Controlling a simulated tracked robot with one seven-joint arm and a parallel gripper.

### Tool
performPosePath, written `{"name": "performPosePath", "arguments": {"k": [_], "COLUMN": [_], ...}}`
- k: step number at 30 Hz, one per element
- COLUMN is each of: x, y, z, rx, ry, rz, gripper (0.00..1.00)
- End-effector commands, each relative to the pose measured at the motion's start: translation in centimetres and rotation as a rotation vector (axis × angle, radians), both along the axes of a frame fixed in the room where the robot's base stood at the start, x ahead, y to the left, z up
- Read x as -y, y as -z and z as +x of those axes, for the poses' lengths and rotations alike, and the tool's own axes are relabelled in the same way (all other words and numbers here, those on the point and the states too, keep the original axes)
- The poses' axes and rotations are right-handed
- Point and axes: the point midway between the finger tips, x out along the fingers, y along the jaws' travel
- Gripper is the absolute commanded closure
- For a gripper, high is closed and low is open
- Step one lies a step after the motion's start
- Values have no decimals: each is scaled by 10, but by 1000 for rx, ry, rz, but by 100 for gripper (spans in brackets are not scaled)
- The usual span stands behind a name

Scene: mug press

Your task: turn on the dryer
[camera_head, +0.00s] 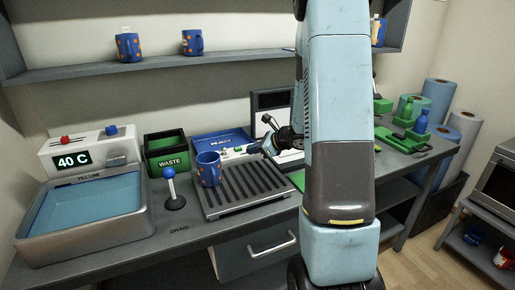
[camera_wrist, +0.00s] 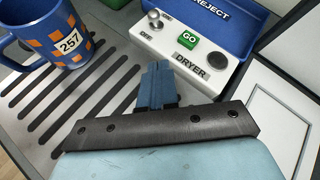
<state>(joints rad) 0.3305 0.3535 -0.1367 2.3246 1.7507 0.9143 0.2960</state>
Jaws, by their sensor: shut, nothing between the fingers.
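In the head view the dryer box (camera_head: 232,153) sits behind the drain rack, partly hidden. My gripper (camera_wrist: 157,68) is shut and empty, its blue fingertips in front of the box's near edge, left of the DRYER label. Whether they touch the box I cannot tell. In the head view my gripper (camera_head: 268,147) shows at the box's right end.
A blue mug with orange squares and number 257 (camera_wrist: 50,38) stands on the slotted drain rack (camera_head: 250,190), left of my gripper. A blue REJECT tray (camera_head: 222,140) is behind the dryer box. A water basin (camera_head: 85,212) and blue-ball lever (camera_head: 172,190) stand left.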

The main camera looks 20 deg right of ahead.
Motion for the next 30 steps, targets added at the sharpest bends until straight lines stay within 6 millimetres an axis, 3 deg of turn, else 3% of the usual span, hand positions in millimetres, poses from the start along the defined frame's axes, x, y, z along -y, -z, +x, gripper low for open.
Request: {"name": "performPosePath", "arguments": {"k": [9,18,30], "x": [-29,-52,-55], "y": [30,21,19], "z": [39,61,64], "rx": [-3,0,0], "ry": [-3,-1,0], "rz": [0,-1,0], "gripper": [100,100,100]}}
